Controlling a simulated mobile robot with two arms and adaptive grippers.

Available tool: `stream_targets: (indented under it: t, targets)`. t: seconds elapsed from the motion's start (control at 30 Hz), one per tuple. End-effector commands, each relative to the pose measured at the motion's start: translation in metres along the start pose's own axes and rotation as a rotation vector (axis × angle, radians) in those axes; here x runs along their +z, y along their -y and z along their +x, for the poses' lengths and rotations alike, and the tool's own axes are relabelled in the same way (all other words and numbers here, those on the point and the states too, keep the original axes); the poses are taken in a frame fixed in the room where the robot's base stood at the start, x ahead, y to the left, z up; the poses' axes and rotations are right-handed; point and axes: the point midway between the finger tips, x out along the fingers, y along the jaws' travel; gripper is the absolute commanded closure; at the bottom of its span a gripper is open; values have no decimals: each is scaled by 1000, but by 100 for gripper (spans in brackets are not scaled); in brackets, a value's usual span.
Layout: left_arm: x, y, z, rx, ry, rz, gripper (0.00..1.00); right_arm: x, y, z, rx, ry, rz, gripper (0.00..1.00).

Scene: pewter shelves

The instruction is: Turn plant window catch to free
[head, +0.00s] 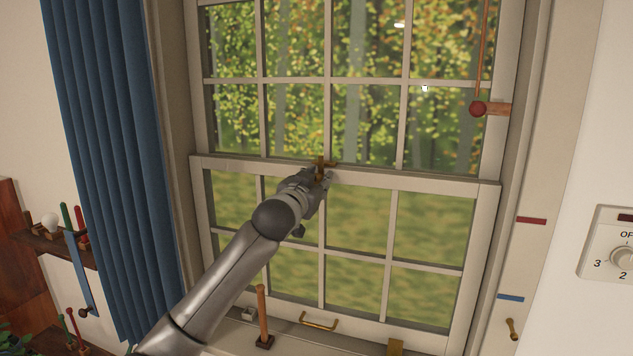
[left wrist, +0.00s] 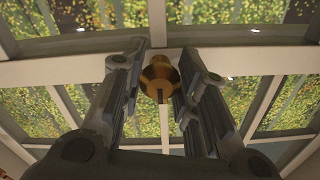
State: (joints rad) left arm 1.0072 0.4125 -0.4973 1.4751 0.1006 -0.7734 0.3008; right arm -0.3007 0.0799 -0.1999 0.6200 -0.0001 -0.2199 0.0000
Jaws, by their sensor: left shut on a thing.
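The brass window catch (head: 321,162) sits on the meeting rail at the middle of the sash window. My left gripper (head: 322,177) reaches up to it from below left and is shut on it. In the left wrist view the catch's round brass body (left wrist: 160,77) shows between the two fingers of the gripper (left wrist: 161,88). The exact contact of the fingertips is hard to see. My right gripper is not in view.
A blue curtain (head: 110,170) hangs at the left. A wooden upright handle (head: 262,315) and a brass sash pull (head: 319,321) are low at the window.

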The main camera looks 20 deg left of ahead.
Motion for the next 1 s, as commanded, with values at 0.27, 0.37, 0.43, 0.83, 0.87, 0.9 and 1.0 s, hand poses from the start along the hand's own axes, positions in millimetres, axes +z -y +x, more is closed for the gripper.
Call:
stream_targets:
  t: [0.27, 0.37, 0.43, 0.83, 0.87, 0.9, 1.0]
  targets:
    - [1, -1, 0, 2, 2, -62, 96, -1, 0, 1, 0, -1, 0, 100]
    - [1, -1, 0, 2, 2, -116, 96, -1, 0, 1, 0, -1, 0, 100]
    - [1, -1, 0, 2, 2, -166, 96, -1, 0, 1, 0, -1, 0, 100]
    - [0, -2, 0, 3, 3, -533, 96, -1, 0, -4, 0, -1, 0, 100]
    - [0, -2, 0, 2, 3, -563, 96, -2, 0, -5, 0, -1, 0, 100]
    - [0, -2, 0, 3, 3, -600, 96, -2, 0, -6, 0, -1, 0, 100]
    - [-1, -1, 0, 2, 4, -695, 96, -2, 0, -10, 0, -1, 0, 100]
